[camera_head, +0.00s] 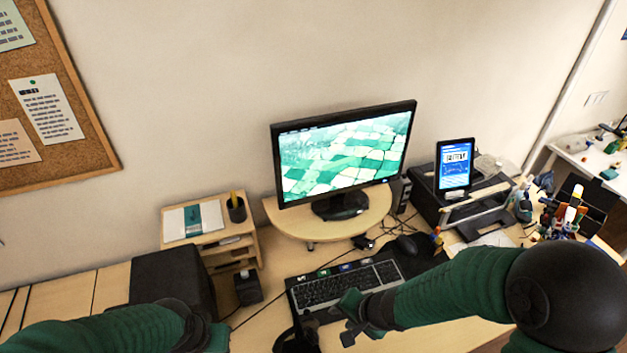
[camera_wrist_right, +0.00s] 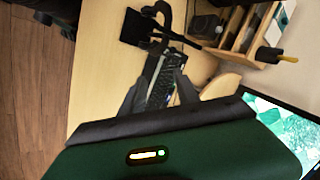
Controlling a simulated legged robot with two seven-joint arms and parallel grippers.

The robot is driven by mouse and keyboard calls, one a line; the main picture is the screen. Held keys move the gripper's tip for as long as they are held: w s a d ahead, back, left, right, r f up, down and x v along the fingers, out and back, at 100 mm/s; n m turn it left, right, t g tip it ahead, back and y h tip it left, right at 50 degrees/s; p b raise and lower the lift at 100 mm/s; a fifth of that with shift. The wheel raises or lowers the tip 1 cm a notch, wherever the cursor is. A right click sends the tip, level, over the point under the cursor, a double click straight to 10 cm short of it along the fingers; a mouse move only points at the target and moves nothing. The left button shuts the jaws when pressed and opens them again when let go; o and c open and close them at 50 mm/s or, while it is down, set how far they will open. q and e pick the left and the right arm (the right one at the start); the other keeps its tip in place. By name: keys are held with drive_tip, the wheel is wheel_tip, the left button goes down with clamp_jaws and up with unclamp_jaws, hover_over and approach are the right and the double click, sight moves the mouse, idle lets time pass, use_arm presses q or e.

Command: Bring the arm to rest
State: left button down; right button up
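My right arm comes in from the right in green sleeving. Its dark right gripper (camera_head: 343,320) is over the front of the desk, just in front of the black keyboard (camera_head: 348,285). Its fingers are apart with nothing between them. In the right wrist view the two fingers of the right gripper (camera_wrist_right: 158,82) also stand apart, with the keyboard (camera_wrist_right: 158,84) seen beyond them. My left arm comes in at the lower left. Its dark left gripper (camera_head: 213,340) is partly cut off by the frame's bottom edge, and its fingers do not show clearly.
A monitor (camera_head: 345,152) stands on a wooden riser (camera_head: 282,222) behind the keyboard. A small wooden shelf (camera_head: 215,245) and a black box (camera_head: 172,280) are at left. A printer-like black box (camera_head: 425,190) and a tablet (camera_head: 455,165) are at right. A dark curved object (camera_wrist_right: 163,18) stands near the keyboard.

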drive_tip(key=s+d+f+n+h+b, duration=0.1)
drive_tip(key=s+d+f+n+b, duration=0.2)
drive_tip(key=s+d+b, duration=0.1)
drive_tip(key=s+d+f+n+g+h+b, duration=0.1)
drive_tip(key=s+d+f+n+h+b, duration=0.1)
drive_tip(key=d+b, duration=0.4)
drive_tip(key=s+d+f+n, duration=0.1)
drive_tip(key=s+n, duration=0.1)
drive_tip(key=shift+s+f+g+h+b, duration=0.2)
drive_tip(key=shift+s+g+h+b, duration=0.1)
drive_tip(key=shift+b, duration=0.1)
drive_tip(key=shift+d+f, duration=0.1)
drive_tip(key=shift+d, duration=0.05)
drive_tip(key=shift+c, duration=0.2)
idle(1.8)
